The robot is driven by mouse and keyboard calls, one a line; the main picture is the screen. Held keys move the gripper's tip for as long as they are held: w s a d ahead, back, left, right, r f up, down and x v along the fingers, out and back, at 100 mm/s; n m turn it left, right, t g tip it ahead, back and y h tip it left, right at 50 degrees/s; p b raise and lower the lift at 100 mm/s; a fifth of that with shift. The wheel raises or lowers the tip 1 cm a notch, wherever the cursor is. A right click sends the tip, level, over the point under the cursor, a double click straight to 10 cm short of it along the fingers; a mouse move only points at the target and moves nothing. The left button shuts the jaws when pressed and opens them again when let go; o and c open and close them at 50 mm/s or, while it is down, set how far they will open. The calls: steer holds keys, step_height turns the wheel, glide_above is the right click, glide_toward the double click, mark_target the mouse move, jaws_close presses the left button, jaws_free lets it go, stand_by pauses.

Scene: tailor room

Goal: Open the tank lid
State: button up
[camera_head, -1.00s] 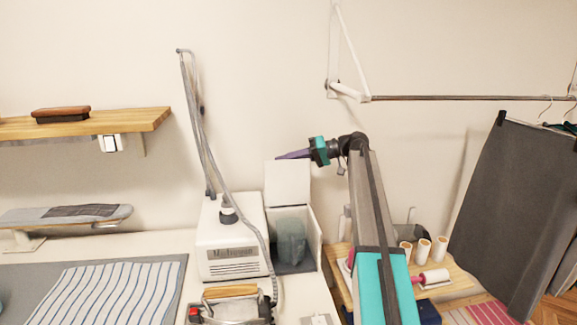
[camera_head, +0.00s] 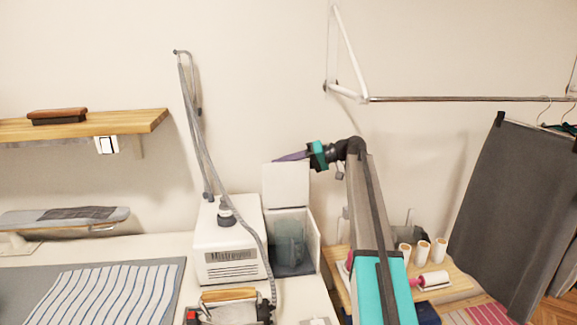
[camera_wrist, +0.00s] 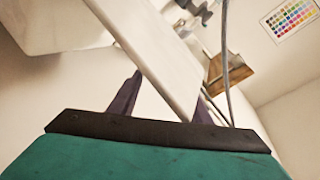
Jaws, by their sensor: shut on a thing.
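The tank lid (camera_head: 287,186) is a white flat panel standing raised, close to upright, above the back of the white tank housing (camera_head: 313,250). The housing's top is open, and a translucent grey-green tank (camera_head: 290,243) shows inside. My gripper (camera_head: 291,156) is at the lid's upper edge, with its purple fingers partly hidden behind it. In the wrist view the lid (camera_wrist: 155,60) runs as a pale panel between the two dark fingers of my gripper (camera_wrist: 163,103), which is shut on it. The exact finger contact is hard to see.
A white steam station (camera_head: 230,242) with a tall hose stand is left of the housing, and an iron (camera_head: 230,305) lies in front. A wooden shelf (camera_head: 85,124) is on the left wall. Thread spools (camera_head: 422,250) stand right of my arm. Wall space above the lid is free.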

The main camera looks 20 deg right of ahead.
steer(key=shift+w+f, duration=0.1)
steer(key=shift+f, duration=0.15)
steer(key=shift+d, duration=0.15)
steer(key=shift+d+r, duration=0.15)
steer(key=shift+d, duration=0.3)
steer(key=b+v, duration=0.2)
steer(key=v, duration=1.1)
steer(key=shift+r+b, duration=0.25)
steer(key=shift+b, duration=0.05)
steer(key=shift+a+f, duration=0.1)
steer(key=shift+a, duration=0.1)
